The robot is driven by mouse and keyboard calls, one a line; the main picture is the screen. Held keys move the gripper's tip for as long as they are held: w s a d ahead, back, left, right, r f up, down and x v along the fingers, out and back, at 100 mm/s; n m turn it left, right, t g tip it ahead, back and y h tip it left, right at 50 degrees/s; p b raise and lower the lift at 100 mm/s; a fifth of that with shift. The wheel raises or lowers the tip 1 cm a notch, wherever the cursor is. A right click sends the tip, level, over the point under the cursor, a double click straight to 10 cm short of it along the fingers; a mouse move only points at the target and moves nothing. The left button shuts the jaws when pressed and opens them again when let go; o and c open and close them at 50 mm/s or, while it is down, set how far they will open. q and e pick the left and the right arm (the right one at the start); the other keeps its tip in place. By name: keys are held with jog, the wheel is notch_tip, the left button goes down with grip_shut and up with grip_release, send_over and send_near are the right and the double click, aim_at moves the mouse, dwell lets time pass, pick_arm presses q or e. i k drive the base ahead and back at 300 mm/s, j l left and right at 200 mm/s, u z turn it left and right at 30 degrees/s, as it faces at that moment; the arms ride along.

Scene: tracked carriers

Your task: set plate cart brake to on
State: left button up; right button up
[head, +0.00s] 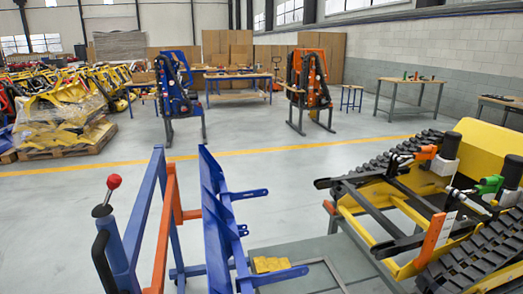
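A blue and orange cart frame, apparently the plate cart (141,219), stands close in front at the lower left. A lever with a red ball knob (113,182) sticks up from its near corner, leaning slightly right. A black curved handle (103,262) sits just below it. I cannot tell from this view which part is the brake or how it is set. A blue plate with lugs (213,220) stands upright at the cart's right side. Neither of my grippers shows in the head view.
A yellow tracked carrier (405,270) with black tracks and orange and green handles fills the lower right. Blue (178,95) and orange (309,85) stands are farther back. A wrapped pallet load (62,120) is at left. Open grey floor lies beyond the cart.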

aim_at(113, 181)
jog(key=u, duration=1.5)
